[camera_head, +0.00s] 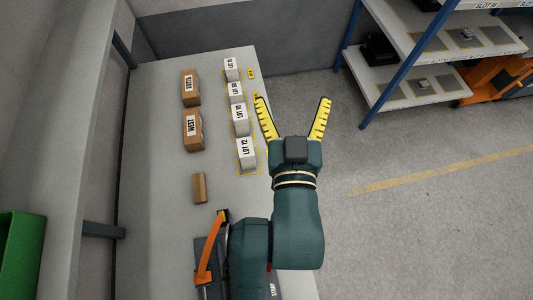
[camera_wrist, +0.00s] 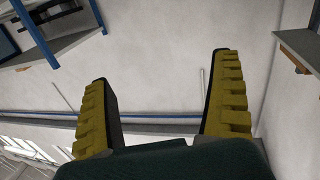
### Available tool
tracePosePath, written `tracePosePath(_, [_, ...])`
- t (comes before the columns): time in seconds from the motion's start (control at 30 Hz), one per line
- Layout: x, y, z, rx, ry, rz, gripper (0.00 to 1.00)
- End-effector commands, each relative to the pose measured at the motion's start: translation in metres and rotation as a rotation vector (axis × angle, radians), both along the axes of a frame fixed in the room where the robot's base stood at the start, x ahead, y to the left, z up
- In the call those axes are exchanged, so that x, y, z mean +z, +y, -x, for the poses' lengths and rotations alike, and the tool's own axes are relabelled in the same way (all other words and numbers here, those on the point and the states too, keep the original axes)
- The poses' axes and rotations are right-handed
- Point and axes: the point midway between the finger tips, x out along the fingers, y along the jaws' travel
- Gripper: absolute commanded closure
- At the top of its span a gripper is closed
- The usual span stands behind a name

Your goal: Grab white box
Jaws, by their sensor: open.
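Several white boxes stand in a column along the right side of the grey table in the head view. The nearest white box (camera_head: 246,153) is marked LOT 12, and another white box (camera_head: 240,120) stands just behind it. A smaller white box (camera_head: 236,92) and the farthest white box (camera_head: 232,69) follow toward the back. My gripper (camera_head: 293,100) is open and empty, with its yellow ridged fingers spread, to the right of the boxes and past the table edge in the picture. In the wrist view my gripper (camera_wrist: 162,100) shows empty fingers and no box.
The table (camera_head: 160,180) also bears a brown carton marked SOUTH (camera_head: 190,88), a brown carton marked WEST (camera_head: 192,130) and a small brown block (camera_head: 199,188). An orange-handled strapping tool (camera_head: 211,245) lies near the front. Blue-posted shelves (camera_head: 400,75) stand at right. Floor between is clear.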

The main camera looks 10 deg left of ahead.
Motion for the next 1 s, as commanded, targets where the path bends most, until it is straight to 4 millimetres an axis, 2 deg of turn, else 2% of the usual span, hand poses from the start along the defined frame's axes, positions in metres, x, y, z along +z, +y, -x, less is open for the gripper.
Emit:
tracePosePath(0.03, [-0.096,0.019,0.0,0.047,0.082,0.017,0.06])
tracePosePath(0.1, [-0.172,0.04,0.005,0.099,0.166,0.037,0.06])
tracePosePath(0.2, [-0.259,0.061,0.019,0.159,0.263,0.059,0.06])
tracePosePath(0.3, [-0.319,0.074,0.035,0.199,0.334,0.076,0.06])
tracePosePath(0.4, [-0.349,0.08,0.045,0.22,0.372,0.084,0.06])
tracePosePath(0.53, [-0.359,0.086,0.039,0.228,0.382,0.086,0.06])
tracePosePath(0.9, [-0.391,0.119,-0.032,0.228,0.383,0.086,0.06])
tracePosePath(1.0, [-0.395,0.124,-0.043,0.227,0.383,0.086,0.06])
